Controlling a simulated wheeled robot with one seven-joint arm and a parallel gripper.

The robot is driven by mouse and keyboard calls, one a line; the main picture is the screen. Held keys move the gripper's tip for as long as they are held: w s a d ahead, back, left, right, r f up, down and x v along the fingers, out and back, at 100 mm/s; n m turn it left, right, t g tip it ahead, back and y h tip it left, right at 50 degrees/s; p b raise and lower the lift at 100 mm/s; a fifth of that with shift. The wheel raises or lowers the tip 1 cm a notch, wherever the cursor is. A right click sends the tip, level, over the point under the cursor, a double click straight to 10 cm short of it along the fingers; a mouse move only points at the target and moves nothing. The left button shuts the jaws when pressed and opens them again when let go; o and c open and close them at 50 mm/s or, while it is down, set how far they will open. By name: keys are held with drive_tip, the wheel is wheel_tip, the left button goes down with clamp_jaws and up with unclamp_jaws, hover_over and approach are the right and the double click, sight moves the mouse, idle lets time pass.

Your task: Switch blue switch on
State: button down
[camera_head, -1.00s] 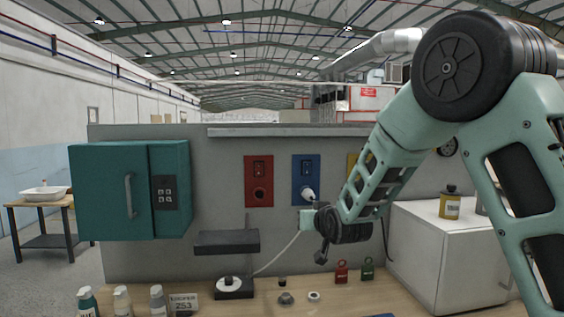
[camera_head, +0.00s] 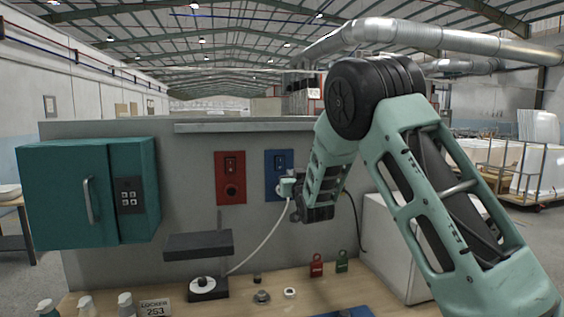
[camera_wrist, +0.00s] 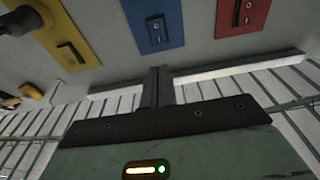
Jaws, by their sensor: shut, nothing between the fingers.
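The blue switch panel (camera_head: 278,166) is fixed to the grey wall board, right of a red panel. In the wrist view, which is upside down, the blue panel (camera_wrist: 170,12) shows its dark switch (camera_wrist: 155,30); I cannot tell whether it is on or off. A white plug with a cable sits at the panel's lower part in the head view, partly hidden by my wrist. My gripper (camera_head: 288,187) is in front of the panel. In the wrist view my gripper (camera_wrist: 159,70) is shut and empty, its tips appearing close to the panel's switch end; contact cannot be judged.
The red panel (camera_head: 230,168) is left of the blue one. A yellow panel (camera_wrist: 68,33) with a black plug is on its other side. A white box stands right.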

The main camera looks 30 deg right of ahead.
sight(280, 159)
drive_tip(key=p+x, duration=0.3)
drive_tip(key=x, duration=0.2)
drive_tip(key=p+x, duration=0.4)
drive_tip(key=x, duration=0.2)
drive_tip(key=shift+w+d+r, duration=0.1)
drive_tip(key=shift+w+r, duration=0.05)
drive_tip(key=shift+r, duration=0.1)
drive_tip(key=shift+w+d+f+p, duration=0.15)
drive_tip(key=shift+w+p, duration=0.2)
drive_tip(key=shift+w, duration=0.2)
drive_tip(key=shift+w+f+b, duration=0.1)
drive_tip(key=shift+w+b, duration=0.05)
drive_tip(key=shift+b, duration=0.8)
drive_tip(key=shift+r+p, duration=0.2)
drive_tip(key=shift+p, duration=0.1)
